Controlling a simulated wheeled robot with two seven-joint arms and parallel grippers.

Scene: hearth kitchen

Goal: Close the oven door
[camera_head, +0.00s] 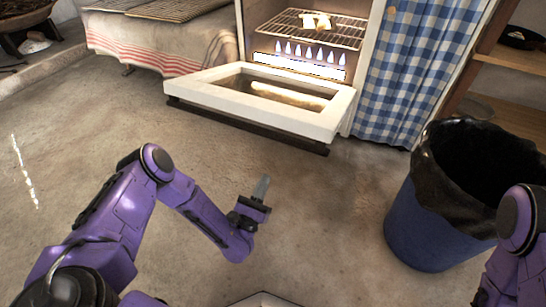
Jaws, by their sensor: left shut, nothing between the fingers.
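The oven door (325,121) is a white frame with a glass window, hinged at the bottom. It hangs open, lowered toward the floor in front of the oven. Inside the oven, a wire rack (335,36) holds a small pale item (316,21), and a row of flames (300,55) glows below. My left gripper (262,188) is shut and empty, in front of the door and below it in the picture, apart from it. Part of my right arm shows at the lower right edge; its gripper is not in view.
A blue bin (413,232) with a black liner stands at the right. A blue checked curtain (411,75) hangs right of the oven. A bench with a striped cloth (150,57) stands left of it. Wooden shelves (500,67) are at the far right. The floor before the door is clear.

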